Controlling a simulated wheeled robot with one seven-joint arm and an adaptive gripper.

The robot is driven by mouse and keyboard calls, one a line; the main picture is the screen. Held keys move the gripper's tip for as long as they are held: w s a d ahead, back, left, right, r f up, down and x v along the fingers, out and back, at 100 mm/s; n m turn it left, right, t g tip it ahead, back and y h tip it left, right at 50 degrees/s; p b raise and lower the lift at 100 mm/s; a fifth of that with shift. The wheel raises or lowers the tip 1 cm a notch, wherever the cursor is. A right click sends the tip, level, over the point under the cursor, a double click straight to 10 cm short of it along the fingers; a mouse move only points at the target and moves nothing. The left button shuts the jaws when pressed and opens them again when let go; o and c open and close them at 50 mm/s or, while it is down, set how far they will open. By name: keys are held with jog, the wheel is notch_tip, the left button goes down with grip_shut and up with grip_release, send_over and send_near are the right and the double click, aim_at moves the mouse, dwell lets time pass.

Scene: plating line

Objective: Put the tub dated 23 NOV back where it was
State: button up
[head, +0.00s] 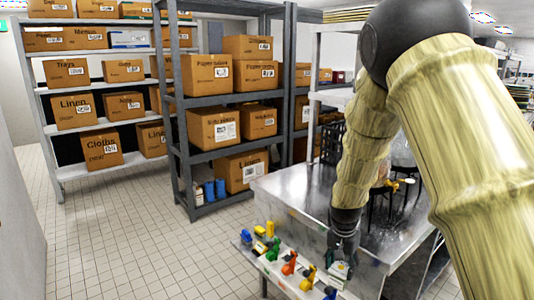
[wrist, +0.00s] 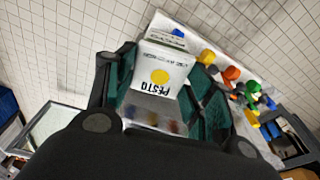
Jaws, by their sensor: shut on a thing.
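My gripper (head: 343,248) is shut on a white tub (head: 339,269) near the front edge of the steel table. In the wrist view, the tub (wrist: 163,72) sits between the two dark green fingers of the gripper (wrist: 165,88). It has a pale label with a yellow dot and the word PESTO, upside down in the picture. Smaller print on its edge is too small to read, so I cannot tell the date. The tub's far side is hidden. I cannot tell whether it touches a surface beneath.
A white ledge (head: 262,262) along the steel table (head: 300,200) carries several coloured items, including a green one (head: 273,249), a red one (head: 289,263) and a yellow one (head: 308,279). Shelves of cardboard boxes (head: 206,74) stand behind. The tiled floor (head: 130,230) at left is clear.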

jog(key=s+a+f+n+b, duration=0.1)
jog(key=s+f+n+b, duration=0.1)
jog(key=f, duration=0.6)
jog(key=s+a+f+n+b, duration=0.2)
jog(key=s+f+n+b, duration=0.1)
jog(key=s+f, duration=0.4)
jog(key=s+a+f+n+y+b, duration=0.1)
jog(key=s+a+f+n+b, duration=0.1)
jog(key=f, duration=0.7)
jog(key=shift+s+f+n+b, duration=0.25)
jog(key=shift+s+n+b, duration=0.25)
jog(key=shift+s+b, duration=0.9)
jog(key=shift+s+p, duration=0.35)
jog(key=shift+p, duration=0.05)
